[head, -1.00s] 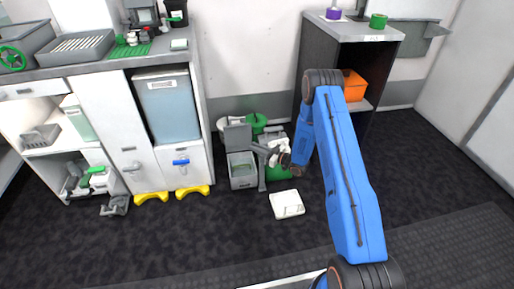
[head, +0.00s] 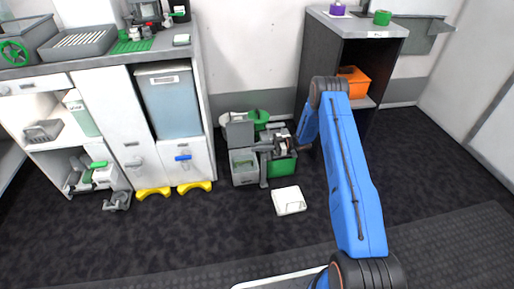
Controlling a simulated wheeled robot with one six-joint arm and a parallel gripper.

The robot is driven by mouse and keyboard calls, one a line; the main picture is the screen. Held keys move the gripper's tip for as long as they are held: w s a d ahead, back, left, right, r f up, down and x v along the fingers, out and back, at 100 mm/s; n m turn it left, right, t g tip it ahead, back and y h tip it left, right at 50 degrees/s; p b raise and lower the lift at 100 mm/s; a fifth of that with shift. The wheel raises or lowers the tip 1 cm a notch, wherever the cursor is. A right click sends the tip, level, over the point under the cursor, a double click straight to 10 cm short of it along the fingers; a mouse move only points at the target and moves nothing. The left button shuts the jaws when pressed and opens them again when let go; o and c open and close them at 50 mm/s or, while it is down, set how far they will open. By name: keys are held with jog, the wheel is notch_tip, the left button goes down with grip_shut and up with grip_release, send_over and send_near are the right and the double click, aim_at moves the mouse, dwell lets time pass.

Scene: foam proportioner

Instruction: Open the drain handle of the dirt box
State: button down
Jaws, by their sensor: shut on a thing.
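A group of grey and green box units stands on the floor against the back wall. The grey box (head: 244,175), with its grey lid (head: 239,131) raised, seems to be the dirt box. A dark grey handle-like bar (head: 263,148) lies at its right side, above a short grey post (head: 263,172). My gripper (head: 281,145) is beside the bar at its right and appears shut on it. The fingertips are small and partly hidden, so the exact contact is unclear. A green box (head: 281,167) sits just below and behind my gripper.
A white flat box (head: 289,200) lies on the dark floor in front. A white cabinet (head: 120,110) with yellow feet (head: 153,193) stands left. A dark shelf (head: 321,75) with an orange bin (head: 354,82) stands right. The floor in front is mostly clear.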

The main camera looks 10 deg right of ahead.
jog(key=shift+g, duration=0.4)
jog(key=c, duration=1.7)
grip_release()
jog(key=d, duration=1.7)
jog(key=shift+w+d, duration=0.1)
jog(key=shift+d, duration=0.05)
